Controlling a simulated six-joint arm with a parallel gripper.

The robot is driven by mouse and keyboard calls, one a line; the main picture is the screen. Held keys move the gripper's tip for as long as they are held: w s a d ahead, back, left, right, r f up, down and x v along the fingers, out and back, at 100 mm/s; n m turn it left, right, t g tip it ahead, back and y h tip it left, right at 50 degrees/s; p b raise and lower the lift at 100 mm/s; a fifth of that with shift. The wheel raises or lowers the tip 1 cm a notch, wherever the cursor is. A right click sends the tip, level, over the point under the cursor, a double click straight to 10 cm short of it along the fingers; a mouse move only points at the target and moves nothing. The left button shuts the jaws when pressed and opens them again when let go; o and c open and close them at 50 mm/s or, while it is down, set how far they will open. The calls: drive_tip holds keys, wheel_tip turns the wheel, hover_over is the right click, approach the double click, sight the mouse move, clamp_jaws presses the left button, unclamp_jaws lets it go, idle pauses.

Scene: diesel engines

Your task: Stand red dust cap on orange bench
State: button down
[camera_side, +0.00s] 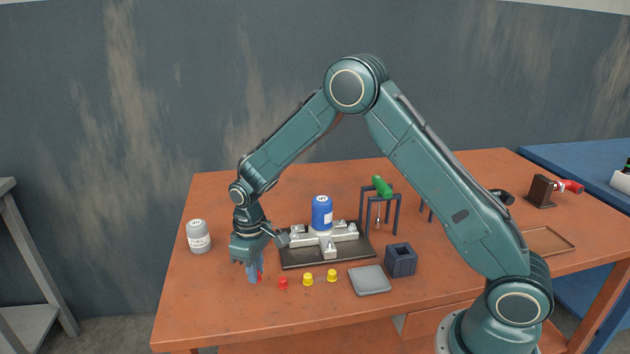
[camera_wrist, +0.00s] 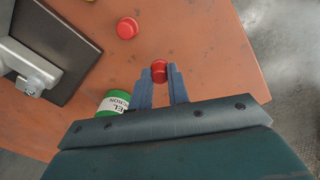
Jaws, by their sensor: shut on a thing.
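My gripper (camera_side: 254,272) points down near the front left of the orange bench (camera_side: 205,310). It is shut on a red dust cap (camera_side: 261,275), which is mostly hidden by the fingers in the side view. In the wrist view the red dust cap (camera_wrist: 159,71) sits between the two fingertips (camera_wrist: 160,79). The cap is low over the bench; I cannot tell whether it touches the top. A second red cap (camera_side: 283,284) stands on the bench just right of my gripper; it also shows in the wrist view (camera_wrist: 127,28).
Two yellow caps (camera_side: 307,279) stand right of the loose red cap, then a grey tray (camera_side: 370,280) and a dark block (camera_side: 400,260). A blue canister (camera_side: 322,212) stands on a fixture behind. A grey jar (camera_side: 198,238) is left; a green can (camera_wrist: 112,103) is near my gripper.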

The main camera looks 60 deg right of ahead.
drive_tip(key=shift+f, duration=1.5)
drive_tip(key=c, duration=1.3)
unclamp_jaws()
drive_tip(key=shift+f, duration=0.1)
drive_tip(key=shift+c, duration=0.2)
wheel_tip(320, 180, up, 12)
drive_tip(key=shift+f, duration=0.1)
drive_tip(key=shift+r, duration=0.25)
